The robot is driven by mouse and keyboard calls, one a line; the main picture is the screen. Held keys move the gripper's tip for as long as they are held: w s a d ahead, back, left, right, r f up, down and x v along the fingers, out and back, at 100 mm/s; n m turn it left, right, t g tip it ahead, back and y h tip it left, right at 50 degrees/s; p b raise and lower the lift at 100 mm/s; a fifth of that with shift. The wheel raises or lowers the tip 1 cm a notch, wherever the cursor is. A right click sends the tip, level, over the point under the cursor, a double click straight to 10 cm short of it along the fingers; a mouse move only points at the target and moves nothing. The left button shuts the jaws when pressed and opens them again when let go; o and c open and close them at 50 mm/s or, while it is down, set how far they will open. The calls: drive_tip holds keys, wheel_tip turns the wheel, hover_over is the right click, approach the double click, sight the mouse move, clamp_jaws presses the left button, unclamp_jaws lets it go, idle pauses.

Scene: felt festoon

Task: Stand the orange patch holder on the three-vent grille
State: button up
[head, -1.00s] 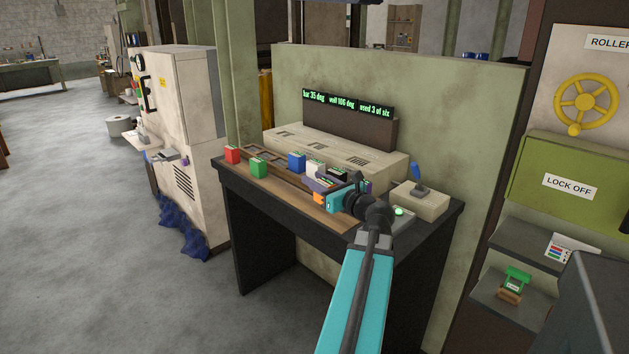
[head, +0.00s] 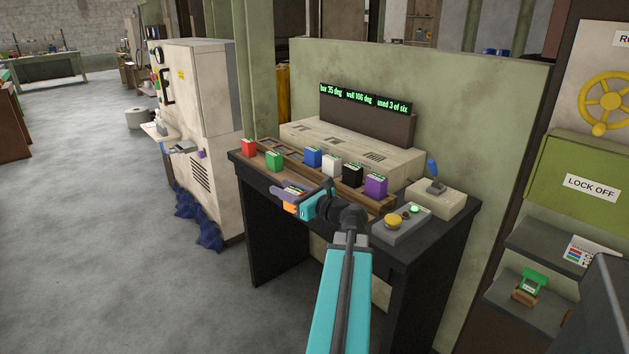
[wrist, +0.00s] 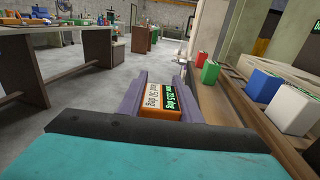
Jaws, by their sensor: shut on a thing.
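The orange patch holder (wrist: 160,100) sits between the fingers of my gripper (wrist: 160,90), with a white label and a green-lit display on its top. In the head view, my gripper (head: 290,195) is shut on it, and a bit of orange (head: 290,206) shows at the table's front edge, apart from the rack. The beige box (head: 405,165) at the back of the table has several vent grilles on its top. The rightmost grille (head: 375,156) shows dark slots; the slots are too small to count.
Red (head: 249,148), green (head: 273,160), blue (head: 312,157), white (head: 331,166), black (head: 352,175) and purple (head: 375,186) holders stand between my gripper and the box. A joystick box (head: 433,198) and a yellow button (head: 393,221) are at the right.

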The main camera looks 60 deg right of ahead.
drive_tip(key=w+a+f+n+g+y, duration=0.1)
drive_tip(key=w+a+f+n+y, duration=0.15)
drive_tip(key=w+a, duration=0.5)
drive_tip(key=w+a+f+n+y, duration=0.2)
drive_tip(key=w+a+f+y, duration=0.15)
drive_tip(key=a, duration=0.75)
drive_tip(key=w+a+f+n+g+y, duration=0.1)
drive_tip(key=w+a+f+n+y, duration=0.1)
drive_tip(key=w+a+y, duration=0.5)
drive_tip(key=a+f+n+g+y, duration=0.2)
drive_tip(key=a+f+n, duration=0.1)
drive_tip(key=a, duration=1.2)
drive_tip(key=w+a+f+n+g+y, duration=0.1)
drive_tip(key=a+f+n+g+y, duration=0.1)
drive_tip(key=a, duration=1.3)
drive_tip(key=shift+f+n+g+y, duration=0.3)
drive_tip(key=shift+f+n+g, duration=0.35)
drive_tip(key=shift+f, duration=0.15)
drive_tip(key=shift+a, duration=0.2)
